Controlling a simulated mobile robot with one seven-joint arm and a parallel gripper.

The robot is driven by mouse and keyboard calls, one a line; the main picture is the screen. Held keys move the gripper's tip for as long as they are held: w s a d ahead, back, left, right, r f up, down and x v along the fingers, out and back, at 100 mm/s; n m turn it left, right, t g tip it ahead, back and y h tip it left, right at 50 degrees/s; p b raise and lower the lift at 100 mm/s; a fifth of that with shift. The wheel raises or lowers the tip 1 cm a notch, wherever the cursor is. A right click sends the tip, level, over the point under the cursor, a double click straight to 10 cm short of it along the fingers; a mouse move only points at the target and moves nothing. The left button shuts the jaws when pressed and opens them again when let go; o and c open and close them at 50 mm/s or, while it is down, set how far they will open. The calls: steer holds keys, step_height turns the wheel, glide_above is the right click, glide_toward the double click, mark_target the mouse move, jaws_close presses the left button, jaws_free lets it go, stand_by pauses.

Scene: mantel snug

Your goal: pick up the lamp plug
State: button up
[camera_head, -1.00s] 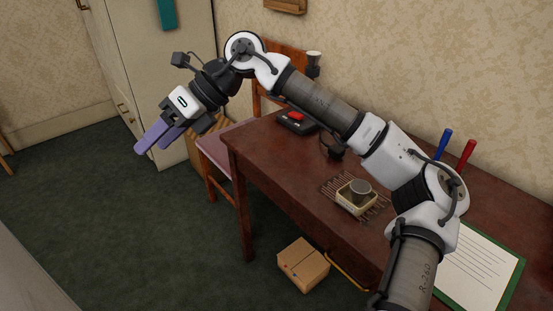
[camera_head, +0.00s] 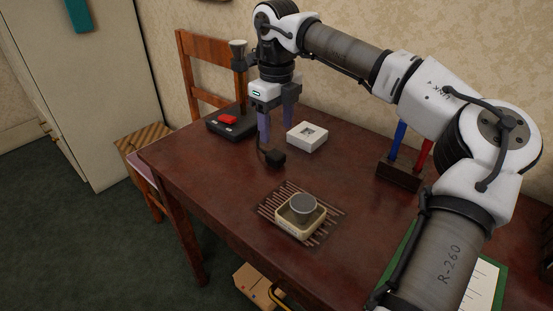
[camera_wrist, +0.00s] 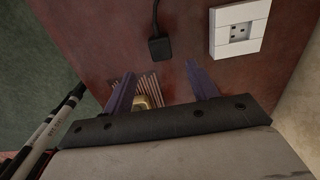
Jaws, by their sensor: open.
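The lamp plug (camera_head: 274,158) is a small black block with a black cord, lying on the dark red-brown table (camera_head: 200,165). In the wrist view the plug (camera_wrist: 160,49) lies beyond the fingertips, a little above the gap between them, with its cord running up out of the picture. My gripper (camera_head: 276,128) points down over the table with its purple fingers apart and nothing between them. The gripper (camera_wrist: 160,75) also shows in the wrist view. In the head view the plug is just below and in front of the fingers, apart from them. The cord's far end is hidden.
A white socket box (camera_head: 307,137) stands just right of the plug. A black base with a red button (camera_head: 229,121) is to the left. A slatted mat (camera_head: 325,212) bears a tin (camera_head: 290,229). A dark rack (camera_head: 398,177) holds blue and red tools. A chair (camera_head: 186,62) stands behind.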

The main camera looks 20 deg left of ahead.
mark_target(275, 154)
steer(key=f, duration=0.4)
steer(key=f+b, duration=0.1)
steer(key=f, duration=0.4)
steer(key=shift+w+a, duration=0.15)
steer(key=shift+a, duration=0.05)
steer(key=shift+r, duration=0.1)
steer(key=shift+c, duration=0.5)
steer(key=c, duration=1.1)
steer(key=shift+o, duration=0.2)
steer(key=shift+r, duration=0.1)
